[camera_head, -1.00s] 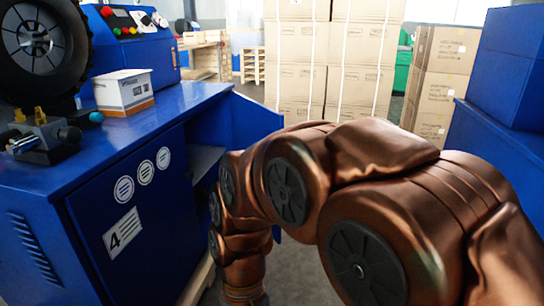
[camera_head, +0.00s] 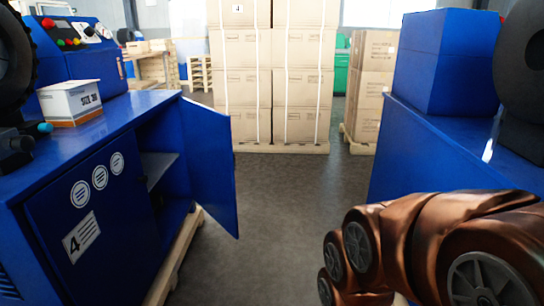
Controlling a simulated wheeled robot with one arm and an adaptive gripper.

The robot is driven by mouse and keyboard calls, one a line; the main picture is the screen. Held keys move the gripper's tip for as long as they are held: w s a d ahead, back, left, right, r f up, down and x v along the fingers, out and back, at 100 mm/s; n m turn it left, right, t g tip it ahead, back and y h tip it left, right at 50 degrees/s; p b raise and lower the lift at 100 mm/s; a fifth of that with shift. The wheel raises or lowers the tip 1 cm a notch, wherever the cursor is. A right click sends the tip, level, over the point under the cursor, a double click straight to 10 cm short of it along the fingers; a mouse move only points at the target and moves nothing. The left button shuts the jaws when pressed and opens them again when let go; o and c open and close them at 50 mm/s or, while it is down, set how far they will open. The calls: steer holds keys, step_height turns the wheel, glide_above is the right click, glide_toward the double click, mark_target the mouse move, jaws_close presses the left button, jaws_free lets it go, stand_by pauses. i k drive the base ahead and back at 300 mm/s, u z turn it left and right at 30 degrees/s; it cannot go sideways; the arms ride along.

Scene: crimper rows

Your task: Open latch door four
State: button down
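The blue cabinet marked 4 (camera_head: 92,225) stands on the left on a wooden pallet. Its near front panel, with the "4" label and round stickers, is flush with the front. Its far door (camera_head: 208,165) stands swung open into the aisle, showing a dark interior with a shelf (camera_head: 158,168). My copper-coloured arm is at the lower right, apart from the door. My gripper is out of the frame, so its state is hidden.
A white box (camera_head: 70,102) and a control panel (camera_head: 90,47) are on the left cabinet. Stacked cartons (camera_head: 271,85) on a pallet close off the aisle's far end. Another blue cabinet (camera_head: 440,150) bounds the right side. The grey floor (camera_head: 285,200) between is clear.

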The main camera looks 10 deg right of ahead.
mark_target(206, 133)
steer(key=z, duration=0.05)
steer(key=i, duration=0.7)
steer(key=u, duration=0.9)
steer(key=i, duration=0.9)
steer(key=u, duration=0.95)
